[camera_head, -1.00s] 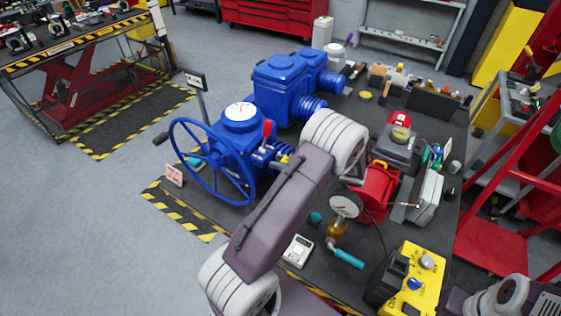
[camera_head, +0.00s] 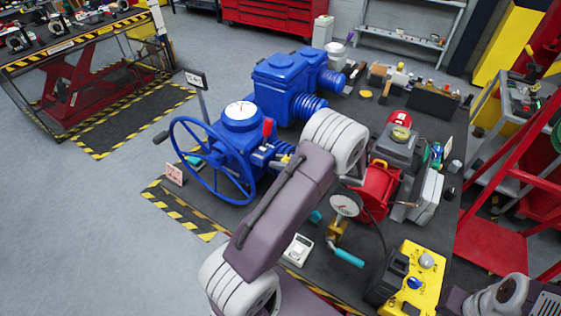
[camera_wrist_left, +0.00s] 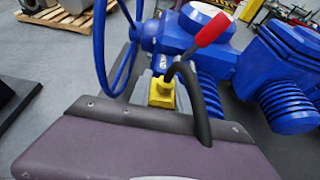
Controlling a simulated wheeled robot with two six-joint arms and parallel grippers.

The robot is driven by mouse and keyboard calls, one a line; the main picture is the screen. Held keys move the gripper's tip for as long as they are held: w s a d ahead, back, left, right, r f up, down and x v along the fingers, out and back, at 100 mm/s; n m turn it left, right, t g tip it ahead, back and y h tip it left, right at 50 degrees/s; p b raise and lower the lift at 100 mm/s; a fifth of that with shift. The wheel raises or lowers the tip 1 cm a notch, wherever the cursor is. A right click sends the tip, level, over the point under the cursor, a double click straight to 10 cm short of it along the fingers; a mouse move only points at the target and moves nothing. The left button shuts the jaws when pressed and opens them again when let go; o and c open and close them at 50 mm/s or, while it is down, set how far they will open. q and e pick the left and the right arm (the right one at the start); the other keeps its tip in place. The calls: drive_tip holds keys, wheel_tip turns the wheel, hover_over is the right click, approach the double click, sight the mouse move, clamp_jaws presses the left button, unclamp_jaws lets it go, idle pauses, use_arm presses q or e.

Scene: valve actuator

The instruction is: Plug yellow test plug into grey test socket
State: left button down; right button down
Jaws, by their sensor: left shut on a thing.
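The yellow test plug (camera_wrist_left: 162,93) shows in the left wrist view, in front of the blue valve actuator (camera_wrist_left: 190,27), with a black cable (camera_wrist_left: 198,95) arching beside it. In the head view, a small yellow spot by the actuator (camera_head: 286,158) is mostly hidden behind my left arm. My left gripper (camera_wrist_left: 163,86) is shut on the plug; its fingers are largely hidden. I cannot make out the grey test socket clearly or tell whether the plug touches it. My right gripper is not in view.
A blue handwheel (camera_head: 213,160) and a red-handled lever (camera_wrist_left: 207,35) are close to the plug. A pressure gauge (camera_head: 344,204), a red device (camera_head: 378,187) and a yellow control box (camera_head: 425,270) stand on the crowded dark bench. Striped tape (camera_head: 183,217) marks its front edge.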

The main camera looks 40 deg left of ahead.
use_arm(q)
drive_tip(key=shift+f+b, duration=0.55)
drive_tip(key=shift+f, duration=0.35)
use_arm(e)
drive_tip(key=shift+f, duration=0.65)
use_arm(q)
drive_tip(key=shift+w+f+b, duration=0.1)
drive_tip(key=shift+f+b, duration=0.2)
drive_tip(key=shift+f, duration=0.25)
drive_tip(key=c, duration=1.1)
unclamp_jaws()
drive_tip(key=shift+f, duration=0.15)
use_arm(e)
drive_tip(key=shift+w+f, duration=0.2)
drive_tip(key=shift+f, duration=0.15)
